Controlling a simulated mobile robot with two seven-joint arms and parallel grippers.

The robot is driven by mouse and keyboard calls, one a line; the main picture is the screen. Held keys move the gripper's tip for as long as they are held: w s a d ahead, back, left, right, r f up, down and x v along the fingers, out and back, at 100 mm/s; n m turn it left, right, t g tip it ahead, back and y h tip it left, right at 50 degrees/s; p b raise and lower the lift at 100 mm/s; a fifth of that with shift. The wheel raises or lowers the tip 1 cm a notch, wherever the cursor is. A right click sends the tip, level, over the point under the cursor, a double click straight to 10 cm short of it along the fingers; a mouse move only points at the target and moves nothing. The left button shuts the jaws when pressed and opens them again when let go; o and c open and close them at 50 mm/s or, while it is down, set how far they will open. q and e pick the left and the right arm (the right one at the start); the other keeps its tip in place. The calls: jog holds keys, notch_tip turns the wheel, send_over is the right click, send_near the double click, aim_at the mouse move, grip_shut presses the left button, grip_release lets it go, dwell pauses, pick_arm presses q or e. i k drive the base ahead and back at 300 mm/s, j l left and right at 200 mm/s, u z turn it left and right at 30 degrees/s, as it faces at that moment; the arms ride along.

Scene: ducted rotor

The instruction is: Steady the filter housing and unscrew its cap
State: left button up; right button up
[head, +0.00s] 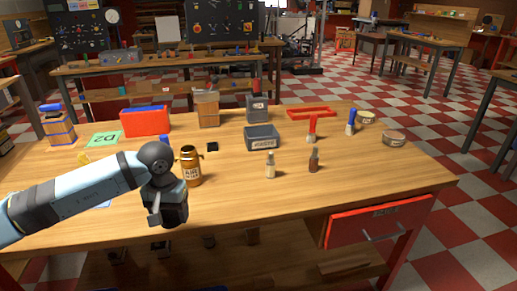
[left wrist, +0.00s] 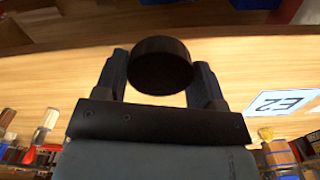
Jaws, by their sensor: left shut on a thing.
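My left gripper (head: 167,218) hangs over the front left of the workbench. Its fingers (left wrist: 162,82) are shut on a dark, short, round piece (left wrist: 160,66), which shows between them in the left wrist view. I cannot tell whether this piece is the cap or the filter housing itself. I cannot tell for sure which thing is the filter housing. My right gripper is not in view.
The wooden workbench (head: 360,190) holds a red and blue box (head: 146,121), a grey bin (head: 262,138), two small bottles (head: 270,165) (head: 314,160) and a red tray (head: 311,113). An E2 card (left wrist: 284,103) lies near the left gripper. The bench's front middle is clear.

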aim_at(189, 156)
jog(key=i+j+z, duration=0.15)
jog(key=z, duration=0.2)
jog(key=i+j+z, duration=0.15)
jog(key=z, duration=0.25)
jog(key=i+j, duration=0.25)
jog(key=j, duration=0.15)
jog(key=i+j, duration=0.25)
jog(key=j, duration=0.15)
